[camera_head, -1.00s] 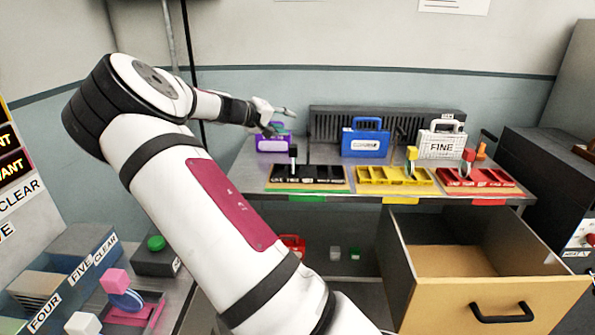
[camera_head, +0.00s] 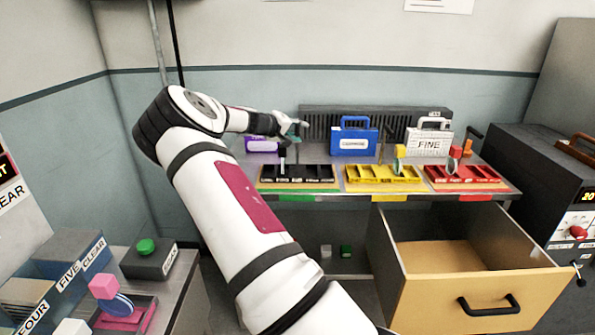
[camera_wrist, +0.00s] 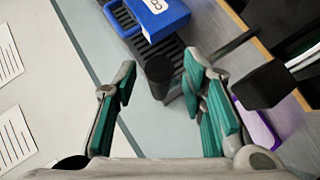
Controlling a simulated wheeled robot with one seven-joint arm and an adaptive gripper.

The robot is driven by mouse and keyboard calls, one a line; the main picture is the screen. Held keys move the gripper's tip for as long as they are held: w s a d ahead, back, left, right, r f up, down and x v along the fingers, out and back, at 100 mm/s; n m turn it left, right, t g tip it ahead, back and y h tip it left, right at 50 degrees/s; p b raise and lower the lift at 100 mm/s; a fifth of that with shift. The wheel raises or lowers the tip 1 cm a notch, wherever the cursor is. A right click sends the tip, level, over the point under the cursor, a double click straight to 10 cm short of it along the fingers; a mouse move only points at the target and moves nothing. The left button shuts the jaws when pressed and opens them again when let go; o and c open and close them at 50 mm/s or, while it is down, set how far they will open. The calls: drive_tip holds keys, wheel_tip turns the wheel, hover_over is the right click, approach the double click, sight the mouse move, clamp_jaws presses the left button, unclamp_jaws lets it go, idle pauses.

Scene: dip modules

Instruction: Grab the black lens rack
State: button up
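The black lens rack (camera_head: 297,173) is a long, slotted black tray on a tan board at the left of the metal bench, with an upright handle (camera_head: 282,155) at its left end. My gripper (camera_head: 290,125) is above and behind the rack's left part, in front of the dark grille. In the wrist view my gripper (camera_wrist: 160,70) is open and empty, its teal-padded fingers spread apart. A black block on a post (camera_wrist: 264,86) stands to the right of the fingers. Part of a black tray (camera_wrist: 290,25) shows at the upper right corner.
A purple case (camera_head: 261,145) is partly hidden beside my arm. A blue case (camera_head: 354,137) and white FINE case (camera_head: 428,140) stand behind the yellow rack (camera_head: 383,174) and red rack (camera_head: 464,174). An open drawer (camera_head: 475,295) juts out below right. The grille (camera_head: 390,117) lies behind.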

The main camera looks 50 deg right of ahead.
drive_tip(key=shift+d, duration=0.1)
drive_tip(key=shift+c, duration=0.3)
clamp_jaws()
